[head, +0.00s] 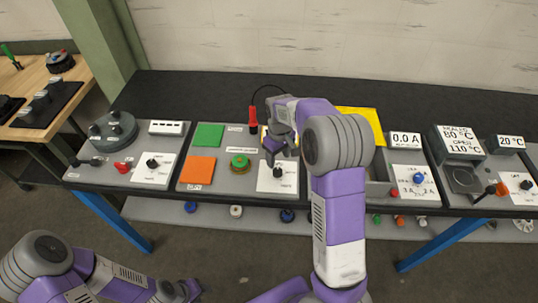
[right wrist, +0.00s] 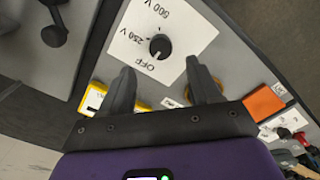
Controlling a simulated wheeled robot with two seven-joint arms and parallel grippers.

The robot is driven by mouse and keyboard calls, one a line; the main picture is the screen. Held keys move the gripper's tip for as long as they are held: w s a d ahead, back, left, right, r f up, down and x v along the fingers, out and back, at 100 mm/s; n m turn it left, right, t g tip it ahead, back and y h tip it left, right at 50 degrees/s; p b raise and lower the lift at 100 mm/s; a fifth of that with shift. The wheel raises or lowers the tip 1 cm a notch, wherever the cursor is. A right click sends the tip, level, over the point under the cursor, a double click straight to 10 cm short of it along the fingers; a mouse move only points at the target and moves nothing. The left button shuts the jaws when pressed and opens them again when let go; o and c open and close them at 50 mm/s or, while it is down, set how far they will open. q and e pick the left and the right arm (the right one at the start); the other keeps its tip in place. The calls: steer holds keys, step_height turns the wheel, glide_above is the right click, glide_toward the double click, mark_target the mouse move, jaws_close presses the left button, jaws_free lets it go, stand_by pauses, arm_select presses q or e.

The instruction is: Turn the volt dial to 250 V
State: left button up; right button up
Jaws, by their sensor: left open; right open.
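The volt dial (right wrist: 160,46) is a black round knob on a white plate (right wrist: 186,22) marked OFF, 250 V and a higher value that looks like 500 or 600 V. Its small white mark appears to point towards OFF. In the head view the dial (head: 278,172) sits on the middle panel, just below my right gripper (head: 277,150). In the right wrist view my right gripper (right wrist: 163,82) is open and empty, its fingers apart and short of the knob. My left gripper (head: 186,291) is open at the bottom left, away from the bench.
Around the dial are a green square (head: 208,135), an orange square (head: 197,170), a green button (head: 240,163) and a red probe (head: 253,120). Another panel with a knob (head: 153,164) stands left. A 0.0 A display (head: 405,139) and heater unit (head: 459,142) stand right.

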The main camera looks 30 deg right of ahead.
mark_target(278, 171)
steer(key=shift+w+f, duration=0.1)
steer(key=shift+f, duration=0.3)
steer(key=f, duration=0.4)
steer(key=f+b, duration=0.1)
steer(key=f, duration=0.1)
steer(key=shift+s+f, duration=0.3)
steer(key=shift+f, duration=0.05)
steer(key=shift+c, duration=0.4)
steer(key=c, duration=1)
